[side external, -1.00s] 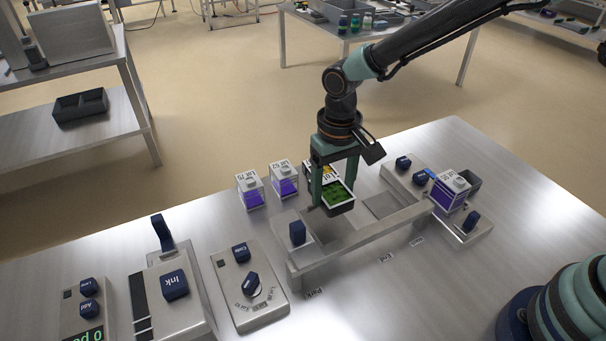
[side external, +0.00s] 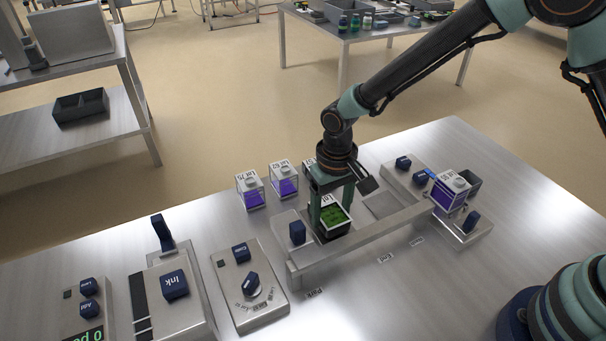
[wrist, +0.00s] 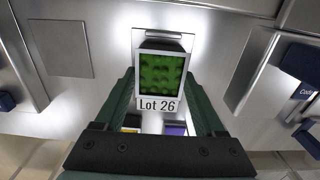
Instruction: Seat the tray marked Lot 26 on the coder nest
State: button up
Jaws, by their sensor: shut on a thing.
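The Lot 26 tray (side external: 335,220) is a small dark tray with bumpy green contents and a white rim. Its label, reading Lot 26, shows clearly in the wrist view (wrist: 160,75). My gripper (side external: 332,204) is shut on this tray, with its green fingers pointing down on either side; they also show in the wrist view (wrist: 160,100). The tray is low over the left part of the metal fixture (side external: 350,243), behind its long front rail. I cannot tell whether its underside touches the surface. A bright-edged rectangular plate (wrist: 160,36) shows partly behind the tray in the wrist view.
Purple-filled packs marked Lot 75 (side external: 250,190) and Lot 62 (side external: 284,180) stand behind left; another is partly hidden by my gripper. A purple pack (side external: 450,190) sits at the fixture's right end. A blue block (side external: 297,232) is close left of the tray. Ink (side external: 174,285) and Code (side external: 240,253) controls are front left.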

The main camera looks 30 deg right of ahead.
jog(key=shift+f, duration=0.2)
dwell(0.5)
jog(key=o, duration=1.4)
jog(key=shift+r, duration=4.05)
jog(key=shift+d+r, duration=0.1)
jog(key=s+d+r+t, duration=0.2)
jog(key=d+r+t, duration=0.1)
jog(key=d+r, duration=0.7)
jog(key=s+d+r+t, duration=0.2)
jog(key=s+d+r, duration=0.3)
jog(key=s+d, duration=0.3)
jog(key=shift+s+d+t, duration=0.25)
jog(key=shift+d+t, duration=0.05)
jog(key=shift+d, duration=0.1)
